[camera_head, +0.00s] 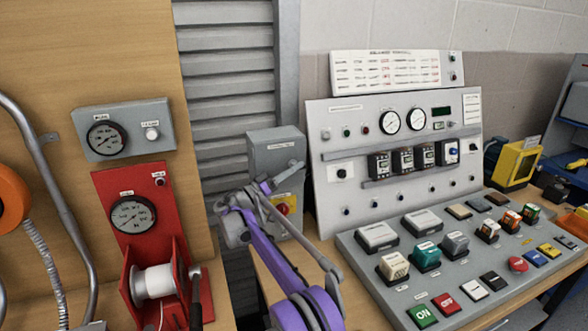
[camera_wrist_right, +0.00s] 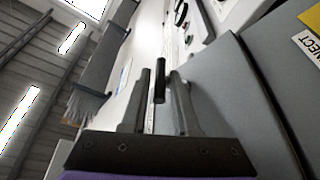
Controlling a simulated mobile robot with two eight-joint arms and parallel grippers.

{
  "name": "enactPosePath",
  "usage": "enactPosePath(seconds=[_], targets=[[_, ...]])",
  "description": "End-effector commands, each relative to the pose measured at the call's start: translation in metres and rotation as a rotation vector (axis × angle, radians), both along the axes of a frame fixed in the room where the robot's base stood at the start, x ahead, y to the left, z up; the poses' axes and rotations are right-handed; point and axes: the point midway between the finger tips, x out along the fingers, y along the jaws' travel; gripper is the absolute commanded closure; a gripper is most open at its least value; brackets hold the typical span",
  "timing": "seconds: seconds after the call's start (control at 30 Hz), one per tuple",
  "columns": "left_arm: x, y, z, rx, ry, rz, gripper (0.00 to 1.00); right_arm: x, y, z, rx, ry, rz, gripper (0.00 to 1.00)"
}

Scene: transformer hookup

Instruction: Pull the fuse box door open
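The fuse box is the grey box (camera_head: 275,148) with a small label on its front, on the wall left of the control panel. My right gripper (camera_head: 295,178) is in front of its lower right part and hides some of it. In the right wrist view, the two fingers of my right gripper (camera_wrist_right: 162,105) stand apart with a slim black bar handle (camera_wrist_right: 160,80) showing between them. A gap shows beside the bar, and I cannot tell whether either finger touches it. A plain grey face (camera_wrist_right: 222,85) lies close to the right finger. My left gripper is out of view.
Below the fuse box is a yellow plate with a red knob (camera_head: 283,209). A sloped control desk (camera_head: 375,270) with many buttons stands to the right, below an upright gauge panel (camera_head: 330,190). A red gauge stand with a white spool (camera_head: 152,282) is at the left.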

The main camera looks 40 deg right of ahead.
Motion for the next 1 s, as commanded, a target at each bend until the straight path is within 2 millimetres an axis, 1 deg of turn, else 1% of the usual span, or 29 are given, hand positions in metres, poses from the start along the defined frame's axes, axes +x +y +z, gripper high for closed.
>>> enactPosePath(seconds=[0.23,0.27,0.4,0.43,1.0], targets=[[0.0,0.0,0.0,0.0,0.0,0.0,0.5,-0.0001,-0.0012,0.0002,0.0,0.0,0.0,0.72],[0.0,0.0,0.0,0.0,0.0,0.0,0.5,-0.0001,-0.0012,0.0002,0.0,0.0,0.0,0.73],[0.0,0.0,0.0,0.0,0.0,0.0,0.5,-0.0001,-0.0011,0.0001,0.0,0.0,0.0,0.99],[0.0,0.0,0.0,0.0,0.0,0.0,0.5,-0.0003,-0.0011,0.0001,0.0,0.0,0.0,1.0],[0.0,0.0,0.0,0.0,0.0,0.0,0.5,-0.0002,-0.001,-0.0001,0.001,0.0,-0.001,1.0]])
